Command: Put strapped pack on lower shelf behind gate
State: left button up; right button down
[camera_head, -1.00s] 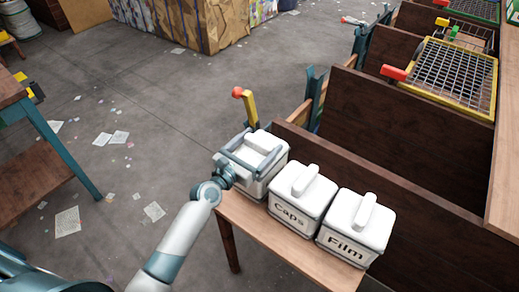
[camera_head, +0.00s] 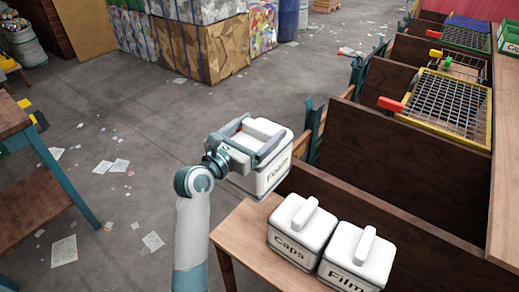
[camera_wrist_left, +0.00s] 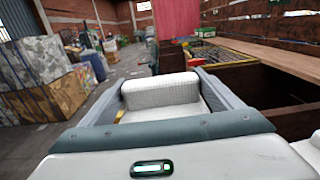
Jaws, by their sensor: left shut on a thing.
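My left gripper (camera_head: 266,127) is shut on a white lidded box (camera_head: 270,177), its fingers on either side of the lid's raised handle. The box's label is partly visible and seems to start "Foa". It hangs at the far left corner of the wooden bench (camera_head: 240,232), apparently raised off it. In the left wrist view the white handle (camera_wrist_left: 162,92) lies between the two grey fingers. My right gripper is not in view.
White boxes marked Caps (camera_head: 303,228) and Film (camera_head: 357,257) stand on the bench. Wooden bays with a yellow-rimmed mesh panel (camera_head: 447,98) are at right. Large strapped bales (camera_head: 205,50) stand at the back. A table (camera_head: 25,150) is at left. Scrap-littered floor lies between.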

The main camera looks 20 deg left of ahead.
pick_arm(q)
notch_tip(320, 180, up, 9)
jog(key=shift+r, duration=0.15)
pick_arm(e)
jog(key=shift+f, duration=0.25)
pick_arm(q)
jog(key=shift+s, duration=0.1)
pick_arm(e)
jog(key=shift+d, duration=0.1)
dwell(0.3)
